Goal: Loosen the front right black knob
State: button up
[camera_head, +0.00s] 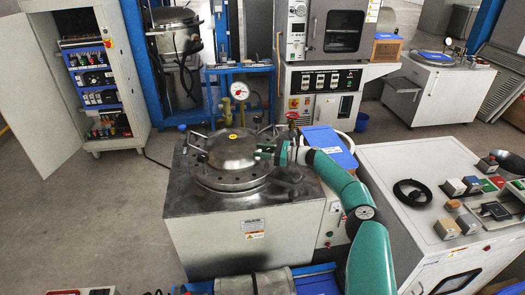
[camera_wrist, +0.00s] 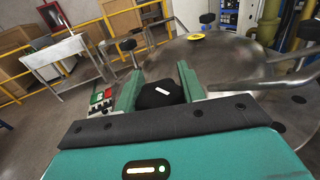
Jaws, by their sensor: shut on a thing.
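A round metal vessel lid (camera_head: 232,150) with a yellow label sits on the metal cabinet in the head view. My gripper (camera_head: 266,151) is at the right side of the lid. In the wrist view, the black knob (camera_wrist: 160,95) with a white mark sits between the two green fingers of my gripper (camera_wrist: 157,90), and they are shut on it. The lid's metal surface (camera_wrist: 225,62) lies just beyond the knob. My arm and gripper hide this knob in the head view.
Other black knobs (camera_wrist: 128,45) and metal bars stand around the lid's rim. A white control bench (camera_head: 430,200) stands at the right.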

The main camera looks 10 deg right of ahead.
jog(key=shift+d+f+n+g, duration=0.1)
jog(key=shift+f+n+g, duration=0.1)
jog(key=shift+n+g, duration=0.3)
jog(key=shift+d+r+g+y, duration=0.1)
jog(key=shift+r+g+y, duration=0.2)
jog(key=shift+r+g, duration=0.1)
jog(key=o, duration=1)
jog(key=shift+s, duration=0.1)
jog(key=shift+c, duration=0.2)
jog(key=shift+f, duration=0.1)
